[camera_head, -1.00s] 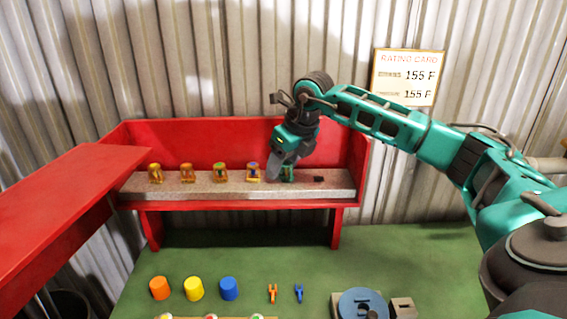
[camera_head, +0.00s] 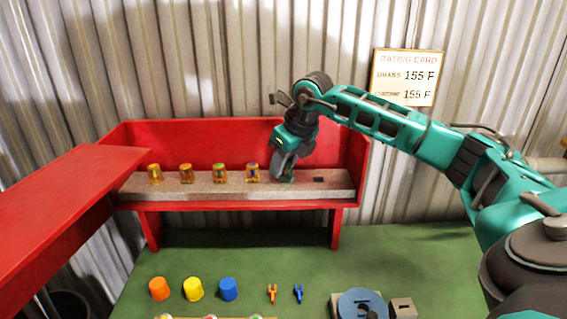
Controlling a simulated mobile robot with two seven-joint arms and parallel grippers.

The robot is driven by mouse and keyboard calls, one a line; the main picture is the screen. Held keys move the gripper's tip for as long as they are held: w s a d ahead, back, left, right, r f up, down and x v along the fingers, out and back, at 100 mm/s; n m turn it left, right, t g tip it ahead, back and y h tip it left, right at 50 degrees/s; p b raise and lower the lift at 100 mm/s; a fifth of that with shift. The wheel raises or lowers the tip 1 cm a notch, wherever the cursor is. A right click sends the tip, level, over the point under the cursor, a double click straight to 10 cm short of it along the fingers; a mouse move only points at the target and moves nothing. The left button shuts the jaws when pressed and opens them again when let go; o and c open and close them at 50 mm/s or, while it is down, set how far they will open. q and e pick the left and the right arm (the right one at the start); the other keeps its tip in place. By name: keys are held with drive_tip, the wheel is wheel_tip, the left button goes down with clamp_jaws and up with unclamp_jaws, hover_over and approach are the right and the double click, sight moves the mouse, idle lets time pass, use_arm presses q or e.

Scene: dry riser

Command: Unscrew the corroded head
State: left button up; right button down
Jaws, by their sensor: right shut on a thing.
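My right gripper (camera_head: 283,177) is at the red box's foam shelf, pointing down. Its fingers are closed on a small head with a green part (camera_head: 289,178), which they mostly hide. I cannot tell whether it is lifted off the shelf. Several brass-coloured heads stand in a row to its left: one with a yellow-orange centre (camera_head: 155,174), one with an orange-red centre (camera_head: 187,174), one with a green centre (camera_head: 220,173) and one with a blue centre (camera_head: 252,173). I cannot tell which head, if any, is corroded. My left gripper is out of view.
A grey foam shelf (camera_head: 140,188) with a dark slot (camera_head: 320,179) sits in the red box (camera_head: 210,135). Orange (camera_head: 159,288), yellow (camera_head: 193,289) and blue (camera_head: 228,289) caps stand on the green bench (camera_head: 400,245). A blue disc fixture (camera_head: 362,303) is at the front. A rating card (camera_head: 405,78) hangs behind.

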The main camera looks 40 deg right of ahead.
drive_tip(key=n, duration=0.2)
drive_tip(key=n+y, duration=0.2)
drive_tip(key=n, duration=0.1)
drive_tip(key=shift+s+a+n+g, duration=0.1)
drive_tip(key=shift+a+n+g, duration=0.2)
drive_tip(key=shift+g, duration=0.1)
drive_tip(key=c, duration=1.4)
unclamp_jaws()
drive_tip(key=shift+n, duration=0.3)
clamp_jaws()
drive_tip(key=shift+d+r, duration=0.1)
drive_tip(key=shift+r, duration=0.15)
drive_tip(key=shift+r, duration=1.3)
drive_tip(key=shift+r, duration=2.5)
